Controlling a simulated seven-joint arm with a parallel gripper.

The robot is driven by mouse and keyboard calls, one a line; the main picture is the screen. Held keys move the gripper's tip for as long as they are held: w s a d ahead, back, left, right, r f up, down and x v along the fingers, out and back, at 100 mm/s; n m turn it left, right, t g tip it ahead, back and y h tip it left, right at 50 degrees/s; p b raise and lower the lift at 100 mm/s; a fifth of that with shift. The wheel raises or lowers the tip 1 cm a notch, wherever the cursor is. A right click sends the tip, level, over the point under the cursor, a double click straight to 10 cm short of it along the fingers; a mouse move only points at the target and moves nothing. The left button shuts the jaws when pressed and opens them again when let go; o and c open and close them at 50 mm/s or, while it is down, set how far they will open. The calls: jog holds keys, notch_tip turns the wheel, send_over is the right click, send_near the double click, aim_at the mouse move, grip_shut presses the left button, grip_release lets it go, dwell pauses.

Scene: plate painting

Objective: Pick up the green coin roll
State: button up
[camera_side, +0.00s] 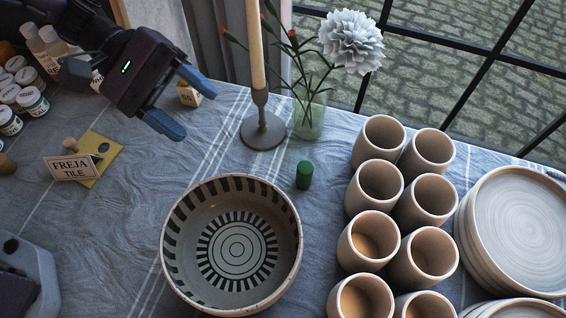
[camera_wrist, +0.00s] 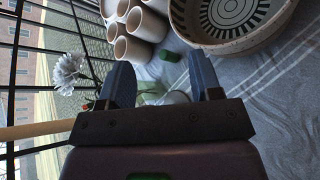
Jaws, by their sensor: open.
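The green coin roll (camera_side: 304,175) is a small green cylinder standing upright on the cloth, just right of the patterned bowl's (camera_side: 172,252) upper rim. In the wrist view the green coin roll (camera_wrist: 169,56) shows small, beyond the fingers and between the cups and the bowl. My gripper (camera_side: 194,106) is at the upper left in the side view, raised above the table, with blue fingers spread apart and nothing between them. In the wrist view my gripper (camera_wrist: 164,82) also shows its two fingers wide apart. It is well away from the coin roll.
A candlestick (camera_side: 262,130) with a tall candle and a glass vase (camera_side: 310,112) with a white flower stand behind the coin roll. Several cups (camera_side: 378,182) and stacked plates (camera_side: 515,225) fill the right. A "FREJA TILE" sign (camera_side: 72,168) and paint jars (camera_side: 32,101) are left. Cloth left of the bowl is clear.

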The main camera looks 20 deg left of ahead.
jog(key=w+d+f+n+t+h, duration=0.4)
jog(key=d+f+n+h, duration=0.25)
jog(key=f+n, duration=0.35)
jog(key=n, duration=0.1)
send_near(305, 167)
jog(key=d, duration=0.2)
jog(key=shift+s+d+f+y, duration=0.1)
jog(key=shift+d+f+y, duration=0.2)
jog(key=shift+d+y, duration=0.05)
jog(key=shift+d+r, duration=0.2)
jog(key=shift+d, duration=0.55)
jog(key=shift+w+d, duration=0.2)
jog(key=shift+d, duration=1.3)
jog(key=shift+w+d, duration=0.2)
jog(key=shift+d, duration=1.3)
jog(key=shift+c, duration=0.2)
grip_shut()
